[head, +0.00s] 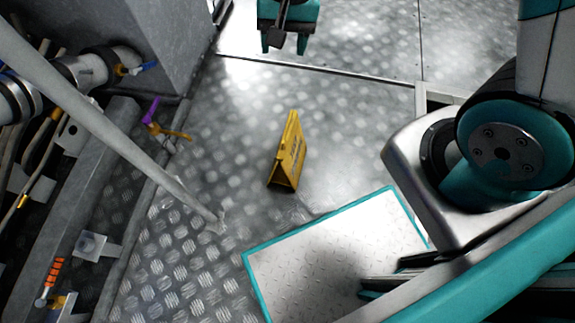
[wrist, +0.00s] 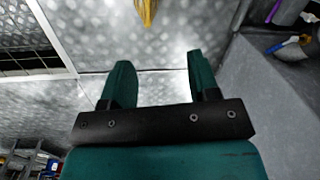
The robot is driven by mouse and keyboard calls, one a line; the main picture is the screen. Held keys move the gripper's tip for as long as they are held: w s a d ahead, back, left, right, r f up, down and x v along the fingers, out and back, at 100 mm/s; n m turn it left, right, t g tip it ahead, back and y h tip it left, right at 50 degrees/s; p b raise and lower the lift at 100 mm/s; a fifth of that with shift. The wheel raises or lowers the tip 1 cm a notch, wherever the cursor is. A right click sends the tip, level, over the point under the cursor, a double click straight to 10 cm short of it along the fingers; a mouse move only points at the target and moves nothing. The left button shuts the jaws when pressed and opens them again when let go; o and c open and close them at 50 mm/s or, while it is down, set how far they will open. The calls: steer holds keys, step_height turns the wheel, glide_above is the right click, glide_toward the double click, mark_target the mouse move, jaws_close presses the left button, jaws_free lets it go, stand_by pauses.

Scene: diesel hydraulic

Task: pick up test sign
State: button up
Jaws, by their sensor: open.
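The test sign (head: 289,152) is a small yellow folded sign with dark lettering. It stands like a tent on the metal tread-plate floor, near the middle of the head view. In the wrist view only a yellow end of the sign (wrist: 147,12) shows at the top edge, beyond the fingertips. My gripper (head: 287,40) is at the top of the head view, apart from the sign. In the wrist view my gripper (wrist: 158,70) has two teal fingers spread apart with nothing between them.
A grey rail (head: 110,125) slants across the left, by pipes, cables and valves (head: 110,68). A grey cabinet (head: 165,35) stands at the upper left. The floor (head: 235,125) around the sign is clear. My own base and arm fill the lower right.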

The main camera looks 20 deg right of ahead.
mark_target(288, 126)
steer(key=w+f+m+b, duration=0.1)
steer(key=f+b, duration=0.4)
steer(key=f, duration=0.5)
steer(key=d+f+m+b, duration=0.1)
steer(key=f+b, duration=0.5)
steer(key=f, duration=0.5)
steer(key=w+d+f+m+h+b, duration=0.1)
steer(key=f+b, duration=0.4)
steer(key=f, duration=0.5)
steer(key=shift+w+f+b, duration=0.15)
steer(key=shift+w+b, duration=0.15)
step_height(288, 126, down, 6)
steer(key=b, duration=0.5)
steer(key=shift+s+a, duration=0.1)
steer(key=shift+a, duration=0.05)
steer(key=shift+r, duration=0.2)
jaws_close()
